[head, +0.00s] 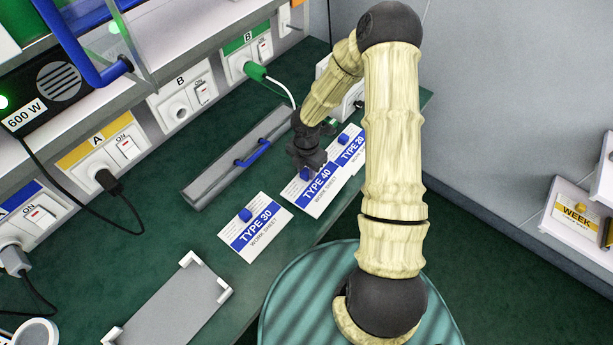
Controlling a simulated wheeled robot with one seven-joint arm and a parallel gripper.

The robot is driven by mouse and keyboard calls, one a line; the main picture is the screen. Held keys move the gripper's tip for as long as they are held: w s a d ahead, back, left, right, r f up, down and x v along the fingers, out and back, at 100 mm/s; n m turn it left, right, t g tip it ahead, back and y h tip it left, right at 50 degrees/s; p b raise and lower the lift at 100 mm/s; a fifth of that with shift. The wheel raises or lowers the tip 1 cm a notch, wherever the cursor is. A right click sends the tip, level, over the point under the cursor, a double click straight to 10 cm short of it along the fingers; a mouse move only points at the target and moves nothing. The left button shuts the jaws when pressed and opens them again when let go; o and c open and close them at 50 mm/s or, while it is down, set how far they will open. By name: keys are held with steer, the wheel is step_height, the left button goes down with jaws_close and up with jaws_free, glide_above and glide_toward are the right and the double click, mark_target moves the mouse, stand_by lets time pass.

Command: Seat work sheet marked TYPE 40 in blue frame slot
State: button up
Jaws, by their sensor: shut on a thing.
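The TYPE 40 work sheet (318,190) is a white card with a blue band and a small blue knob, lying on the green bench between the TYPE 30 sheet (255,228) and the TYPE 20 sheet (352,146). My gripper (307,172) is over its far edge, shut on the sheet's knob, which it mostly covers. Whether the sheet is lifted I cannot tell. A grey plate with white corner pieces (170,308) lies at the front left, empty. I cannot make out a slot that is clearly a blue frame.
A long grey bar with a blue handle (215,172) lies left of my gripper. Wall sockets, a black 600 W unit (45,88) and blue tubing (75,45) line the back left. Cables hang onto the bench. A WEEK sheet holder (575,215) is at right.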

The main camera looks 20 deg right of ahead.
mark_target(306, 178)
steer(key=shift+f, duration=2.1)
steer(key=shift+f, duration=0.2)
steer(key=o, duration=1)
steer(key=shift+f, duration=0.1)
steer(key=r, duration=1.7)
steer(key=shift+w+d+r+p, duration=0.2)
steer(key=shift+d+r+p, duration=0.1)
steer(key=shift+p, duration=0.05)
